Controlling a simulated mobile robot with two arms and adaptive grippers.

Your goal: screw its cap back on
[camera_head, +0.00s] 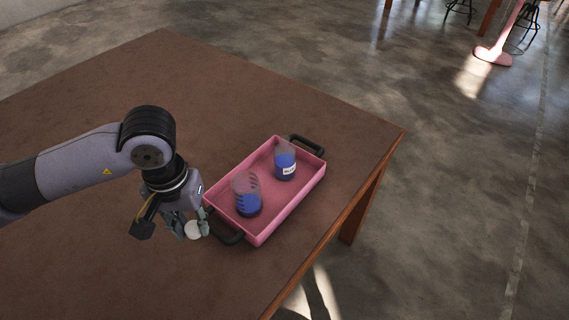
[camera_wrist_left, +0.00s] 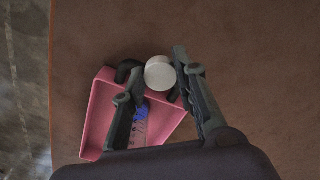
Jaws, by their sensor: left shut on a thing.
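My left gripper (camera_head: 190,228) is shut on a round white cap (camera_head: 193,230) beside the near-left end of the pink tray. The cap shows between the fingertips in the left wrist view (camera_wrist_left: 160,74). Two clear containers with blue contents stand in the tray. The nearer one (camera_head: 248,204) has dark marks on its side. The farther one (camera_head: 285,163) carries a white label. In the left wrist view, one blue container (camera_wrist_left: 141,128) is partly hidden by a finger. I cannot tell which container the cap fits. My right gripper is not in view.
The pink tray (camera_head: 264,237) has black handles and sits near the right edge of the brown table (camera_head: 90,110). The table is clear to the left and behind.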

